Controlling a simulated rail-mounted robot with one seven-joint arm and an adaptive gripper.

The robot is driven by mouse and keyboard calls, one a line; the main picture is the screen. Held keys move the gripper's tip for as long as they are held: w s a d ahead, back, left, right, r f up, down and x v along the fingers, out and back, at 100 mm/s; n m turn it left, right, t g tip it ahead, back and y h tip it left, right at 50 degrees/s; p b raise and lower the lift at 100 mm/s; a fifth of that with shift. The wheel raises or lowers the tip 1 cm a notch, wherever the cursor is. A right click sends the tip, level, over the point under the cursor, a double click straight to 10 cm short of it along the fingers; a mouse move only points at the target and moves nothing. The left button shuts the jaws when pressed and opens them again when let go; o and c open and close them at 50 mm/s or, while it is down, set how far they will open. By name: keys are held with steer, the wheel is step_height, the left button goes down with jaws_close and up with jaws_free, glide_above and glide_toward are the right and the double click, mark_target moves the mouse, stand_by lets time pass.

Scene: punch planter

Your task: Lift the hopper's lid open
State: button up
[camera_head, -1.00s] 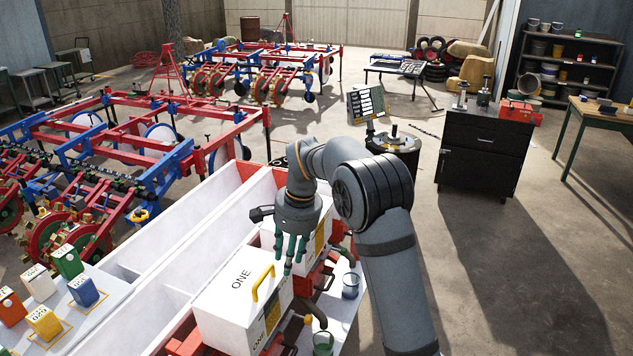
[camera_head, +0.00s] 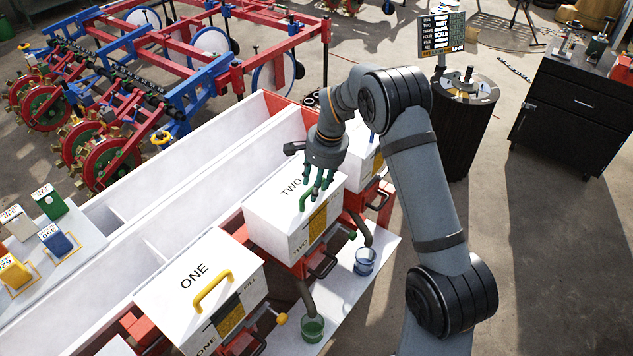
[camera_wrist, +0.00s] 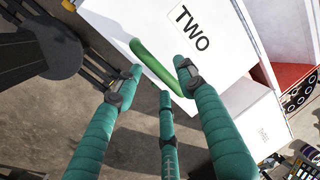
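The hopper marked TWO (camera_head: 262,212) is a white box with its lid shut and a green handle (camera_head: 303,203) on top. The handle also shows in the wrist view (camera_wrist: 152,65). My gripper (camera_head: 318,188) has three green fingers and hangs just above this handle. In the wrist view the fingers are spread apart, with the handle just beyond and between the tips; contact cannot be told. The hopper marked ONE (camera_head: 178,275) has a shut lid and a yellow handle (camera_head: 212,290). A third white hopper (camera_head: 361,150) stands behind, partly hidden by my arm.
A long white trough (camera_head: 180,190) runs along the hoppers' left. A green cup (camera_head: 312,330) and a blue cup (camera_head: 365,262) stand below spouts at the right. A black drum (camera_head: 458,125) and cabinet (camera_head: 575,110) stand farther back. Floor at the right is open.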

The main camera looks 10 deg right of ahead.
steer(key=shift+s+a+r, duration=0.1)
steer(key=shift+s+a, duration=0.15)
steer(key=shift+c, duration=0.4)
steer(key=shift+w+d, duration=0.1)
steer(key=shift+d, duration=0.05)
steer(key=c, duration=0.4)
jaws_close()
